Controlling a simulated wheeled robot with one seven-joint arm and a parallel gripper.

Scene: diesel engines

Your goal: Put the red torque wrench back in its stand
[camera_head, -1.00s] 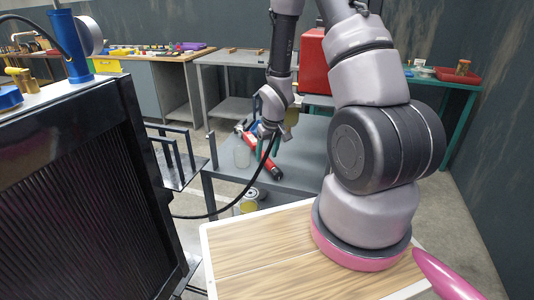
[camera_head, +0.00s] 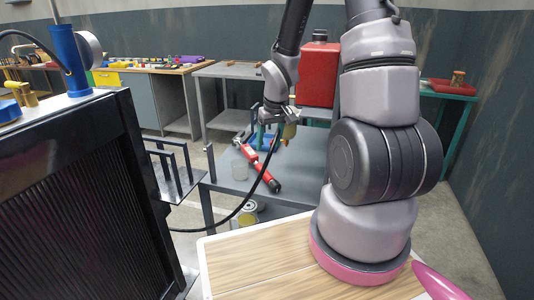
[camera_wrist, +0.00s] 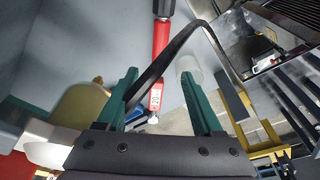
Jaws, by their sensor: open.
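The red torque wrench (camera_head: 260,167) lies on the grey table, its dark handle end towards the front right. In the wrist view its red shaft (camera_wrist: 161,42) with a white label runs down between my fingers, beyond them. My gripper (camera_head: 271,133) is open and empty above the wrench; its green fingers (camera_wrist: 162,85) show in the wrist view. A dark rack with upright prongs (camera_head: 172,168), which looks like the stand, is left of the table beside the radiator. It seems to show at the right of the wrist view too (camera_wrist: 287,97).
A black cable (camera_head: 254,190) hangs past the gripper and crosses the wrist view. A yellowish bottle (camera_head: 290,131) and a red canister (camera_head: 318,72) are behind. The black radiator (camera_head: 70,190) blocks the left.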

